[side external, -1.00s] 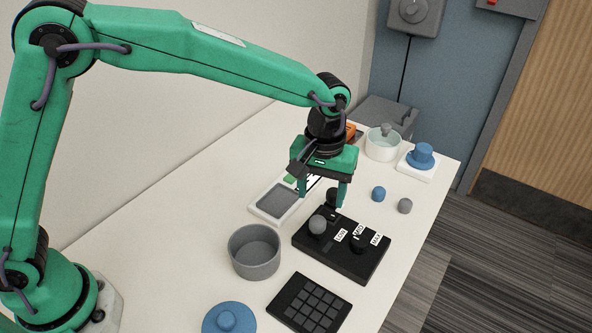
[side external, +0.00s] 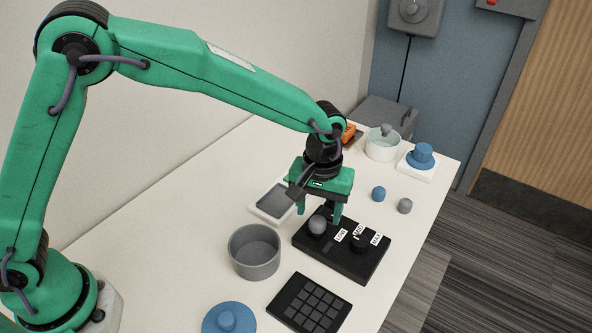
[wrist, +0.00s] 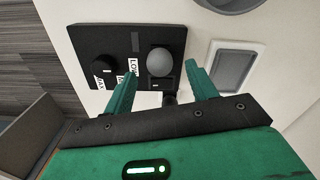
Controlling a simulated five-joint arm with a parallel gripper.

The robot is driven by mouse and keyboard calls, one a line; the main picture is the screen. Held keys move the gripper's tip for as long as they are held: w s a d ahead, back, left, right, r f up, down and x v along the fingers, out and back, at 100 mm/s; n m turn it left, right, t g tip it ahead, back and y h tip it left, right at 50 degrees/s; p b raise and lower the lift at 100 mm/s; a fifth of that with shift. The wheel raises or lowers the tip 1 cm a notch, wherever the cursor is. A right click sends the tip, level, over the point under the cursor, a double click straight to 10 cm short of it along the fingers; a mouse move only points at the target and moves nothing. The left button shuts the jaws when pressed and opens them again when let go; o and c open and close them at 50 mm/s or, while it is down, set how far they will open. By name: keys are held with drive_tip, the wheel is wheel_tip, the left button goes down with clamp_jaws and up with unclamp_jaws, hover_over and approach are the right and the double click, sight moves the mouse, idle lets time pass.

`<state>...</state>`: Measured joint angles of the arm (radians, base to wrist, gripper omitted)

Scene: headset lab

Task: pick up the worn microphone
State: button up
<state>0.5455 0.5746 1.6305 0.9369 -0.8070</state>
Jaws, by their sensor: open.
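My gripper (side external: 320,216) is open, with its fingers pointing down over the back left of a black panel (side external: 357,258). A grey ball-topped piece (side external: 317,226) stands there, and it also shows in the wrist view (wrist: 160,61), between and just beyond the fingertips. It looks like a microphone head, but I cannot tell for sure. A dark upright piece (wrist: 168,99) shows nearer my gripper in the wrist view, partly hidden; it may be the microphone's body or a separate part. I see no clear contact between the fingers and either piece.
The panel has a black knob (wrist: 105,66) and white labels. A grey pot (side external: 255,252), a keypad (side external: 309,303) and a blue lid (side external: 229,319) are nearby. A grey tray (side external: 271,203) lies behind. A blue ball (side external: 378,194) and a grey ball (side external: 405,206) sit right.

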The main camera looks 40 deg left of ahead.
sight(318, 219)
drive_tip(key=shift+s+f, duration=0.1)
drive_tip(key=shift+f, duration=1.5)
drive_tip(key=c, duration=1.1)
